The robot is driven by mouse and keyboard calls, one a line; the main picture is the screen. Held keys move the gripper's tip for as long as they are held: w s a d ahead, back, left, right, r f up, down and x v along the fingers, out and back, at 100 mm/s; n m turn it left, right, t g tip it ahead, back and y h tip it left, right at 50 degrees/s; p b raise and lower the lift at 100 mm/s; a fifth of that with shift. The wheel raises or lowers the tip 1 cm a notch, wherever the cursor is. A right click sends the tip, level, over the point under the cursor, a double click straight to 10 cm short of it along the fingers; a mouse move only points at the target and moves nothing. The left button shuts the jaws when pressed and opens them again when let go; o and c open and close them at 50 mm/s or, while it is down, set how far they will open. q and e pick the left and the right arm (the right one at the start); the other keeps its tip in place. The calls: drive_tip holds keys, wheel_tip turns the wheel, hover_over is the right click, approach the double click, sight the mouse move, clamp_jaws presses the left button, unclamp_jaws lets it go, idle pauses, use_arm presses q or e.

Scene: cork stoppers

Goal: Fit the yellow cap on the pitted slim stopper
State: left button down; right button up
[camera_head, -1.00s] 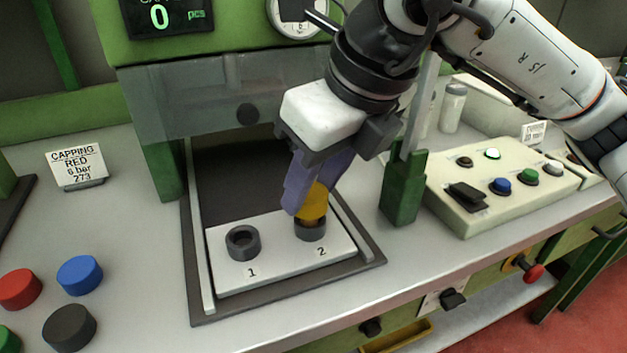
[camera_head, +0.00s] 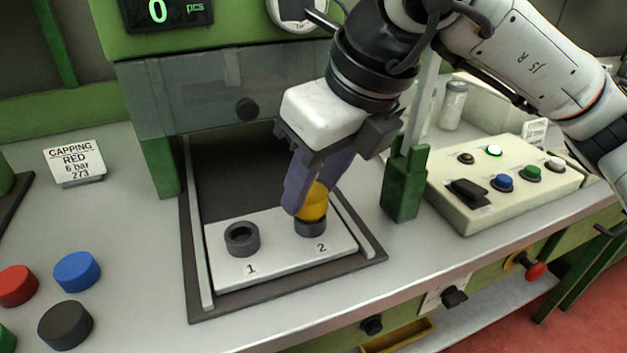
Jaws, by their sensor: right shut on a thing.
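My right gripper (camera_head: 315,192) comes down from the top with purple-blue fingers, shut on the yellow cap (camera_head: 313,206). The cap is at nest 2 (camera_head: 311,229), a dark ring on the right of the white two-nest plate (camera_head: 283,262). The cap's lower edge is at or just above the ring's mouth; I cannot tell whether they touch. I cannot clearly make out the pitted slim stopper; whatever stands in nest 2 is hidden by the cap and ring. Nest 1 (camera_head: 242,238) looks empty. My left gripper is not in view.
A raised clear guard (camera_head: 200,100) hangs behind the plate. A green post (camera_head: 404,185) and a button panel (camera_head: 505,190) stand at right. Red (camera_head: 16,286), blue (camera_head: 77,271) and black (camera_head: 66,324) caps lie at left, near a "CAPPING RED" sign (camera_head: 74,160).

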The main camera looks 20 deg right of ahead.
drive_tip(key=o, duration=1.1)
drive_tip(key=shift+r, duration=0.15)
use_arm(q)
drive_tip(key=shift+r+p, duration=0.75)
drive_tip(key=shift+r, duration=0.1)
use_arm(e)
drive_tip(key=v, duration=1)
drive_tip(key=shift+d, duration=0.1)
drive_tip(key=shift+s, duration=0.1)
